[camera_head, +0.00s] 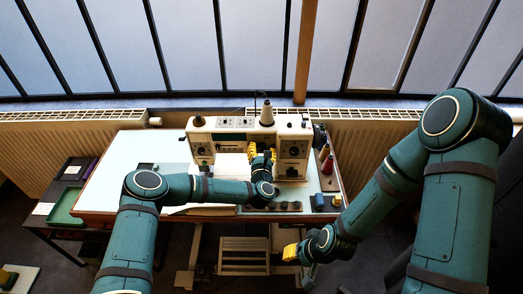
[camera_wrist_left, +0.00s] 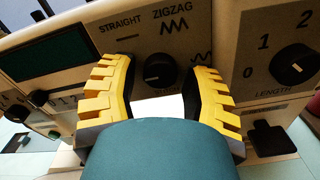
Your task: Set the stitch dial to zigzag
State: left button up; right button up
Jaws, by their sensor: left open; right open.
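The cream sewing machine (camera_head: 228,139) stands on the table. Its black stitch dial (camera_wrist_left: 160,71) shows in the left wrist view, below the labels STRAIGHT and ZIGZAG. The dial's white mark lies on its left side, toward the STRAIGHT side and not toward ZIGZAG. My left gripper (camera_wrist_left: 162,88) is open, with its yellow fingers on either side of the dial; I cannot tell whether they touch it. In the head view my left gripper (camera_head: 262,153) covers the dial. My right gripper (camera_head: 292,252) is open in front of the table, away from the machine.
A LENGTH dial (camera_wrist_left: 294,65) with numbers sits right of the stitch dial, with a black lever (camera_wrist_left: 272,139) below it. Red thread spools (camera_head: 327,158) and a blue item (camera_head: 319,201) are on the table's right side. The table's left part (camera_head: 128,160) is mostly clear.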

pick_arm(q)
jog(key=shift+o, duration=0.3)
grip_shut()
